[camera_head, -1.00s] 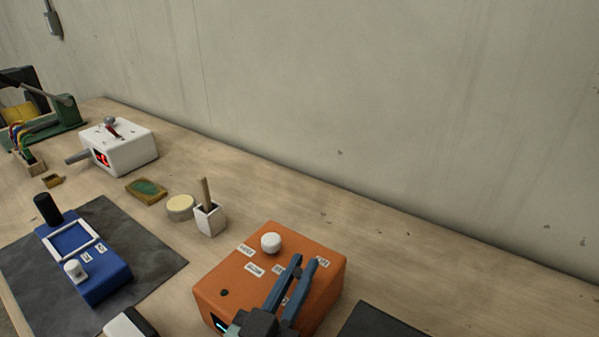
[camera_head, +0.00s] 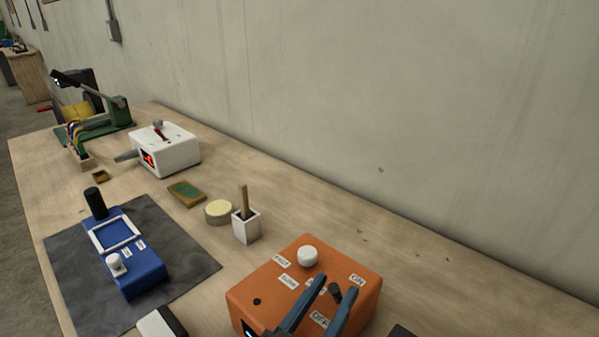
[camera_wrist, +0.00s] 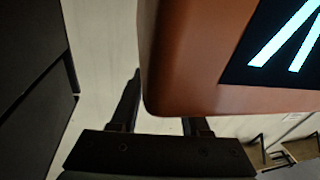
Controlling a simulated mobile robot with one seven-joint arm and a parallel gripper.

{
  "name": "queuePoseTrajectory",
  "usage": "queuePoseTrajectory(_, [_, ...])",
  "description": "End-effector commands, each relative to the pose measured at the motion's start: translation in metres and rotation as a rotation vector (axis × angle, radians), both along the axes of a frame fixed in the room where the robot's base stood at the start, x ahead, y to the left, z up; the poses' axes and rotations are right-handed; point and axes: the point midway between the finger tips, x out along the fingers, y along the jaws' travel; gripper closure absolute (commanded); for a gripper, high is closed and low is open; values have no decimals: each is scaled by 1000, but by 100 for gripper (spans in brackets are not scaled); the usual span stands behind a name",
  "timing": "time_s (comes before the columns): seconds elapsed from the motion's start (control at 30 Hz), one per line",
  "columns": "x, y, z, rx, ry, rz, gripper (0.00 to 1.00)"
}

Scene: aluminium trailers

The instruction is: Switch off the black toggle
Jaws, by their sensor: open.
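The orange box (camera_head: 268,293) stands at the bottom middle of the head view, with white labels and a white round knob (camera_head: 308,256) on top. The black toggle (camera_head: 335,292) is a short dark knob between the ON label (camera_head: 357,280) and the OFF label (camera_head: 320,320). My gripper (camera_head: 336,287) is open, with its blue-grey fingers above the box top. In the picture the toggle shows between the fingertips; contact cannot be told. In the wrist view the fingers (camera_wrist: 160,98) show beside the orange box (camera_wrist: 190,60) and its dark display; the toggle is not visible there.
A blue device (camera_head: 140,274) lies on a dark mat (camera_head: 190,262) at left. A white cup (camera_head: 246,228) with a stick, a cream round tin (camera_head: 219,212) and a white box (camera_head: 178,152) stand farther back. The bench right of the orange box is mostly clear.

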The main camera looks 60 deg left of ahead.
Motion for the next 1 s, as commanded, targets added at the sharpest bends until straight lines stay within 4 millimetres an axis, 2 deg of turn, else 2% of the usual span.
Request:
queuePoseTrajectory(0.17, [-28, -13, -9, 0, 5, 0, 54])
queuePoseTrajectory(0.4, [-61, -28, -9, 0, 6, -2, 54])
queuePoseTrajectory(0.6, [-73, -37, -6, -1, 0, -13, 54])
queuePoseTrajectory(1.0, [-97, -41, -12, -9, 16, 3, 54])
